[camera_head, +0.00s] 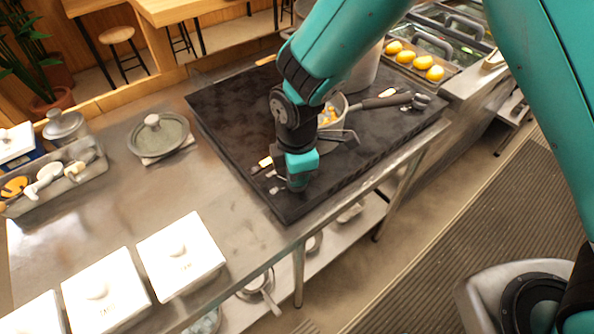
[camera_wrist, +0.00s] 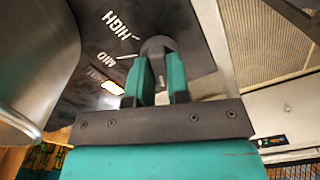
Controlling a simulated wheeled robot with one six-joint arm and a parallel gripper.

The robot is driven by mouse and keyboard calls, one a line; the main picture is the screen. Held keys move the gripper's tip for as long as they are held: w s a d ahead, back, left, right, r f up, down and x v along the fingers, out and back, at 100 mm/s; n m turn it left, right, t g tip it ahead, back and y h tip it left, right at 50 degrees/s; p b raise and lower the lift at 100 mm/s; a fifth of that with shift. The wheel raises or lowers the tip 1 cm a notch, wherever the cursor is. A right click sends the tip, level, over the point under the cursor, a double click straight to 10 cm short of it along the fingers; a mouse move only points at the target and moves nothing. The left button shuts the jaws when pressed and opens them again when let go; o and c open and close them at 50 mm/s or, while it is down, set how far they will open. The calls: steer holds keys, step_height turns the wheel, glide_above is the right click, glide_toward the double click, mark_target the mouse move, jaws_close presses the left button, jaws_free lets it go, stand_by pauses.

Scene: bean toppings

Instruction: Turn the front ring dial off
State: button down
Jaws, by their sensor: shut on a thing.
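The dark, round-headed dial (camera_wrist: 158,45) shows at the front of the black cooktop in the wrist view. My gripper (camera_wrist: 158,72) is shut on it, with one green finger on each side. White markings "HIGH" (camera_wrist: 121,25) and "MID" (camera_wrist: 108,52) lie on the panel to the left of the dial, with a further partly hidden pale label below. I cannot make out a pointer on the dial. In the head view my gripper (camera_head: 298,184) points down at the near edge of the black cooktop (camera_head: 230,110) and hides the dial.
A pan (camera_head: 341,108) with orange food sits on the cooktop just behind my gripper. A tall metal pot (camera_head: 363,78) stands farther back. In the wrist view a large metal vessel (camera_wrist: 40,60) is close on the left. White lidded boxes (camera_head: 181,255) stand at the lower left.

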stand_by(0.3)
steer(key=c, duration=1.1)
jaws_free()
steer(key=shift+r, duration=0.15)
step_height(320, 180, up, 17)
steer(key=shift+r+b, duration=0.1)
steer(key=shift+b, duration=0.95)
steer(key=s+d+r+m+y, duration=0.1)
steer(key=s+d+m, duration=0.3)
steer(key=s, duration=0.1)
steer(key=s+d+r+m+y, duration=0.1)
steer(key=s+d+m, duration=0.3)
steer(key=s, duration=0.2)
steer(key=s+d+r+m+y, duration=0.2)
steer(key=s+d+m, duration=0.2)
steer(key=s+m, duration=0.1)
steer(key=shift+s, duration=0.15)
